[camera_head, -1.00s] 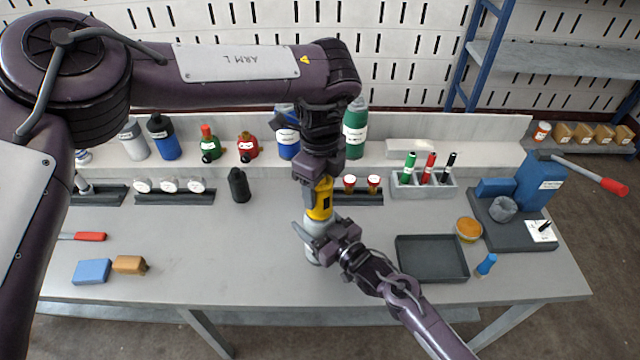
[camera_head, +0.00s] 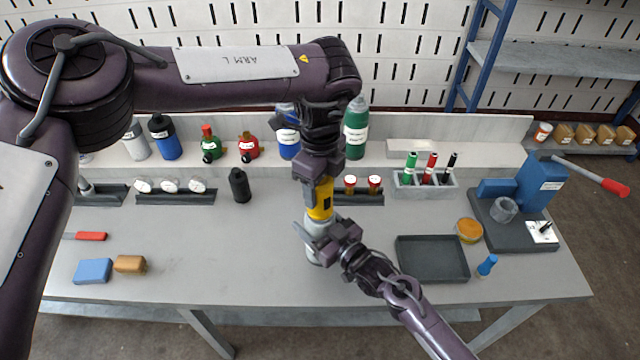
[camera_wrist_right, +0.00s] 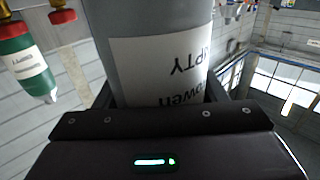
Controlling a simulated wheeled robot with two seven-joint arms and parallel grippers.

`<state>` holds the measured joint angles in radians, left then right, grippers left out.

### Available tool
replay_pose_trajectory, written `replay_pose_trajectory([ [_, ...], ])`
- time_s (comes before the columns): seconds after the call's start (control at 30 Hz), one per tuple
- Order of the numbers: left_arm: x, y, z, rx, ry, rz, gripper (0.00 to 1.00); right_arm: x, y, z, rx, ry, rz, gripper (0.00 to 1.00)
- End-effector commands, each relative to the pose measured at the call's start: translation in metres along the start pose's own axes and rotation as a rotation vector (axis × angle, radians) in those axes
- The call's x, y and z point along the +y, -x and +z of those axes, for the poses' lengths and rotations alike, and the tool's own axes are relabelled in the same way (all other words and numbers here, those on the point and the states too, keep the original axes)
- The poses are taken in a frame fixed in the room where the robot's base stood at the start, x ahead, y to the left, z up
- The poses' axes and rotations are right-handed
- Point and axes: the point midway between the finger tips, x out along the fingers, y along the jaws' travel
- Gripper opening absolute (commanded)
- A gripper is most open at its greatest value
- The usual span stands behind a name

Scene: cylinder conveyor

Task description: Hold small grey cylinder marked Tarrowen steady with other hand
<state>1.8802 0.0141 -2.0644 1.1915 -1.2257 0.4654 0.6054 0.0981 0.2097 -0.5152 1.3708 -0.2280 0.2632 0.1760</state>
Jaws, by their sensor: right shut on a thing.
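The small grey cylinder (camera_head: 313,247) stands upright on the bench near its middle, partly hidden by my right gripper. In the right wrist view the cylinder (camera_wrist_right: 150,22) fills the space between the jaws, with a white label showing upside-down letters ending "owen" and "PTY". My right gripper (camera_head: 325,239) is shut on the cylinder's side. My left gripper (camera_head: 322,180) points down directly above the cylinder, at a yellow-and-dark part (camera_head: 320,200) on top of it. I cannot tell whether its jaws are closed on that part.
A black bottle (camera_head: 239,186) stands to the left. Blue (camera_head: 92,271) and brown (camera_head: 130,264) blocks lie at front left. The bench's left middle is clear.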

Motion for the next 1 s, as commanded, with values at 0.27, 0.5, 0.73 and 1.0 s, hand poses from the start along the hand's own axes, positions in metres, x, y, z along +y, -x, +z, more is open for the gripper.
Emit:
replay_pose_trajectory([
  [0.27,0.0,0.0,0.0,0.0,0.0,0.0,0.66,0.0,0.0,0.0,-0.001,0.0,0.001,0.37],
  [0.5,-0.001,0.008,0.0,0.0,-0.001,-0.003,0.66,0.0,0.0,0.0,-0.001,0.0,0.001,0.37],
  [0.73,0.0,0.025,0.0,0.001,-0.001,0.0,0.66,0.0,0.0,0.0,-0.001,0.0,0.001,0.37],
  [1.0,0.0,0.025,0.0,0.0,-0.283,0.0,0.66,0.0,0.0,0.0,-0.001,0.0,0.001,0.37],
])
